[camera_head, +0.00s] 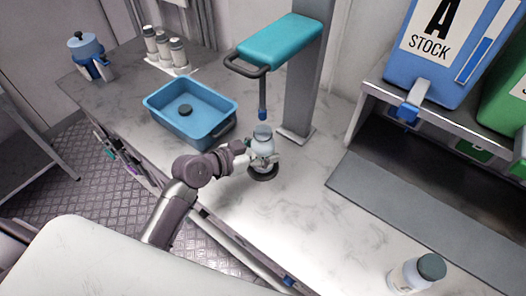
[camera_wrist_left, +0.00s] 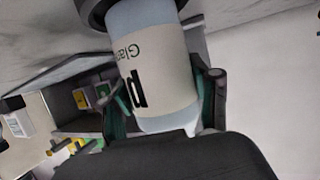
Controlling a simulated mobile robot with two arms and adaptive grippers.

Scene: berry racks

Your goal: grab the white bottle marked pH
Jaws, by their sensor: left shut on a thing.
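My left gripper (camera_head: 262,160) is shut around a pale bottle (camera_head: 263,142) with a grey cap, below the teal dispenser arm. A dark round disc (camera_head: 262,175) shows under the bottle; I cannot tell if they touch. In the left wrist view the held bottle (camera_wrist_left: 160,75) fills the middle, between the green-padded fingers (camera_wrist_left: 160,100). Its white label shows upside-down letters that look like "Gla", not a clear pH. Another white bottle (camera_head: 405,279) with a dark cap stands at the bottom right; its marking is unreadable. My right gripper is not in view.
A blue tub (camera_head: 169,117) stands left of the gripper. Three small capped bottles (camera_head: 177,53) and a blue pot (camera_head: 84,47) stand at the back left. The teal dispenser arm (camera_head: 281,41) hangs above. A blue stock bin (camera_head: 437,82) sits on the right shelf. The front right counter is mostly clear.

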